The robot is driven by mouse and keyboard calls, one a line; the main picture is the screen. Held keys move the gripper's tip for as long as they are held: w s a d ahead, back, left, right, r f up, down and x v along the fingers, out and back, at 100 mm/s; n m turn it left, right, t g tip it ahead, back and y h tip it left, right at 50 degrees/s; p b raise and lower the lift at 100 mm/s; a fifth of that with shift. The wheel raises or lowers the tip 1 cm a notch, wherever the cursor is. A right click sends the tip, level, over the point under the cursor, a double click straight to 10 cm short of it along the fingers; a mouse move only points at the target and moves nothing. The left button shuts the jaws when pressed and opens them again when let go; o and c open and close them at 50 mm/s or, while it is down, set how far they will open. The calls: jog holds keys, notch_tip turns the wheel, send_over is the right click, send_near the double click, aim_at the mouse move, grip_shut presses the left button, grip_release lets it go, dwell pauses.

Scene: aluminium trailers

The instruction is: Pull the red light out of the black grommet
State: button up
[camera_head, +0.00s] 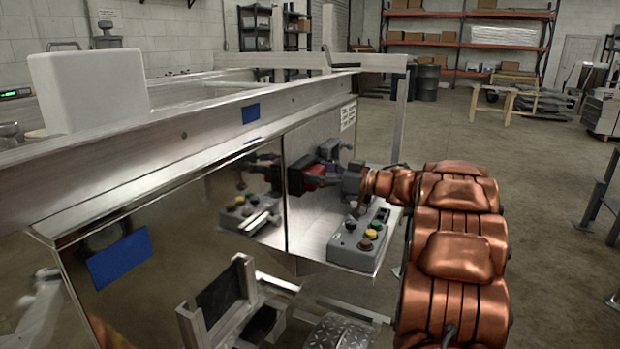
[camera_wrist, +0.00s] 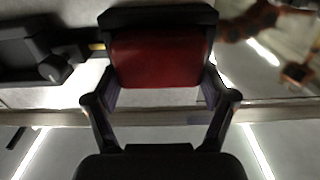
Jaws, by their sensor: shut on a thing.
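The red light (camera_wrist: 157,58) fills the upper middle of the wrist view, with a black frame, apparently the grommet (camera_wrist: 157,17), along its top and sides. My gripper (camera_wrist: 160,82) has its two fingers on either side of the light and is shut on it. In the head view my gripper (camera_head: 328,176) reaches left to the shiny trailer panel. A little red of the light (camera_head: 313,183) shows there between dark parts. How deep the light sits in the grommet cannot be told.
A grey box with coloured buttons (camera_head: 362,240) stands on a ledge just below my gripper. The shiny trailer panel (camera_head: 220,205) mirrors the arm and box. A metal bracket (camera_head: 225,305) stands in front. Open floor (camera_head: 540,190) lies to the right.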

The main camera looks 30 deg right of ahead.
jog(key=shift+p+v, duration=1.05)
jog(key=shift+v, duration=1.15)
jog(key=p+v, duration=0.3)
jog(key=v, duration=0.3)
dwell(0.5)
